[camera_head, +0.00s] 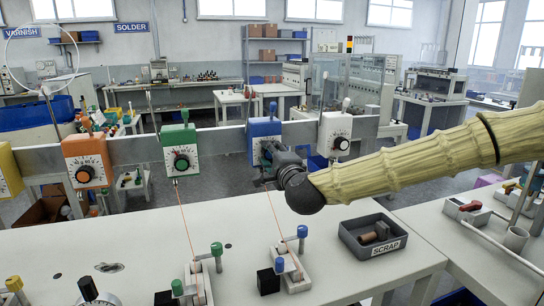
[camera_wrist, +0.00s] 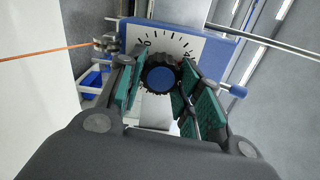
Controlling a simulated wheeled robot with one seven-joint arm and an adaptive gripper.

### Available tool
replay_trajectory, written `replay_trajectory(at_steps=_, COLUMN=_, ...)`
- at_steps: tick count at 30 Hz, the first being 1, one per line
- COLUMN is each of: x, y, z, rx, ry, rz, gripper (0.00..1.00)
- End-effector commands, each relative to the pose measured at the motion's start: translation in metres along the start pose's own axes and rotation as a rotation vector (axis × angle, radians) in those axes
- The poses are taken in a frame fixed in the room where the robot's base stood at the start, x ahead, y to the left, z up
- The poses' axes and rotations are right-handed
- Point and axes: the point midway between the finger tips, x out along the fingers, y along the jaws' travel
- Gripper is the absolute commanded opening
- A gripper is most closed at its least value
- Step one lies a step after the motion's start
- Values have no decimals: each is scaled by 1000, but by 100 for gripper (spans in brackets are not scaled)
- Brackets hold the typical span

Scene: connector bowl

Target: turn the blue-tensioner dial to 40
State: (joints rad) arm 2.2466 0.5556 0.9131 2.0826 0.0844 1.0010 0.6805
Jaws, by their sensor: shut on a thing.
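The blue tensioner (camera_head: 264,129) hangs on the grey rail, between the green and white tensioners. My gripper (camera_head: 272,162) reaches it from the right and covers much of its white dial face. In the wrist view the blue tensioner's dial (camera_wrist: 161,76) is a black ribbed knob with a blue centre, in front of a white scale plate (camera_wrist: 186,45) with black tick marks. My gripper (camera_wrist: 162,82) is shut on this knob, with a green-padded finger on either side. The fingers hide part of the scale. I cannot read the dial's setting.
Along the rail (camera_head: 215,141) are also an orange tensioner (camera_head: 87,160), a green tensioner (camera_head: 180,149) and a white tensioner (camera_head: 335,133). Orange wires run from the green and blue ones to fixtures on the white bench (camera_head: 130,245). A scrap tray (camera_head: 391,244) stands below my arm.

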Motion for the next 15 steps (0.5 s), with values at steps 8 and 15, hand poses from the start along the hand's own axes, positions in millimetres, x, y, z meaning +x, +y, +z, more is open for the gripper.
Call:
replay_trajectory(at_steps=8, x=0, y=1, z=0, rx=0, ry=1, rz=1, gripper=56)
replay_trajectory(at_steps=15, x=0, y=0, z=0, rx=-1, ry=0, rz=0, gripper=56)
